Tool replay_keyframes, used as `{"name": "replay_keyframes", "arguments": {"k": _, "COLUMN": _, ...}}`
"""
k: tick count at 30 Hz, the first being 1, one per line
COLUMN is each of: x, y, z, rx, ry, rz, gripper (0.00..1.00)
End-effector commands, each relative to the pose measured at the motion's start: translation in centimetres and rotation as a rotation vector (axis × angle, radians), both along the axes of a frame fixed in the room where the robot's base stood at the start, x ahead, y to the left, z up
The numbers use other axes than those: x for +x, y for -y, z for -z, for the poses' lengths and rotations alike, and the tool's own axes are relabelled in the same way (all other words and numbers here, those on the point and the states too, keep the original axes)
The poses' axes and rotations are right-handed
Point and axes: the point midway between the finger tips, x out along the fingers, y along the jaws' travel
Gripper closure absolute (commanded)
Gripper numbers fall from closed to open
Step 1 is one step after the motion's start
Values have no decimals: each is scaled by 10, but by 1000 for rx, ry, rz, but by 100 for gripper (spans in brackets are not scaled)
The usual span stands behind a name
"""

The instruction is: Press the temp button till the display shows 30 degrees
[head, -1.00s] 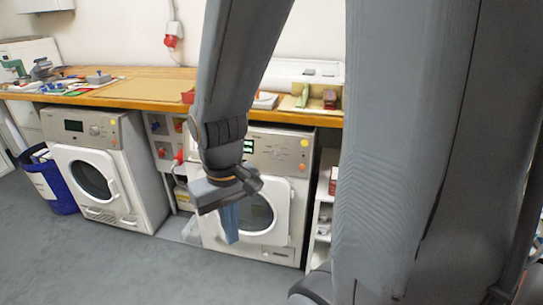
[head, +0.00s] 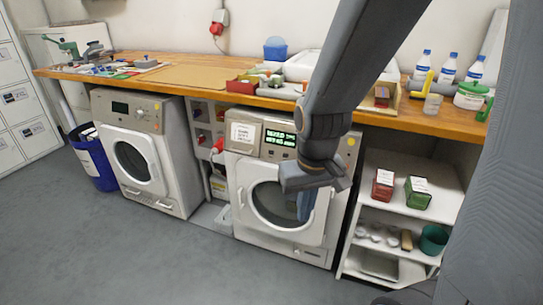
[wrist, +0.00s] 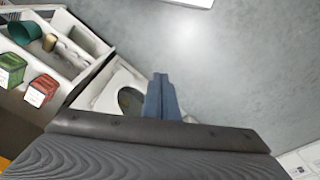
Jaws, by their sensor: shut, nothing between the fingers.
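The right-hand washing machine (head: 242,200) stands under the worktop, its round door facing me. Its lit green display (head: 280,138) shows text too small to read surely. The temp button cannot be made out; my arm covers the right part of the panel. A second machine (head: 181,190) to the left has a dark display (head: 120,108). My gripper (head: 304,212) is shut and empty, pointing down in front of the right machine's door. In the wrist view its blue fingers (wrist: 160,98) lie together, with part of the white machine (wrist: 112,92) beyond them.
A shelf unit (head: 352,250) with a red box (head: 383,185) and a green box (head: 417,192) stands right of the machine. A blue bin (head: 92,165) stands far left. The wooden worktop (head: 215,98) carries tools and bottles. The grey floor (head: 130,255) in front is clear.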

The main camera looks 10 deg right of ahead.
Motion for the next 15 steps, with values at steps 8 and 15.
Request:
{"name": "replay_keyframes", "arguments": {"k": 8, "x": 160, "y": -2, "z": 75, "rx": -25, "ry": 414, "rz": -86, "gripper": 100}}
{"name": "replay_keyframes", "arguments": {"k": 15, "x": 287, "y": -9, "z": 111, "rx": -65, "ry": 841, "rz": -166, "gripper": 100}}
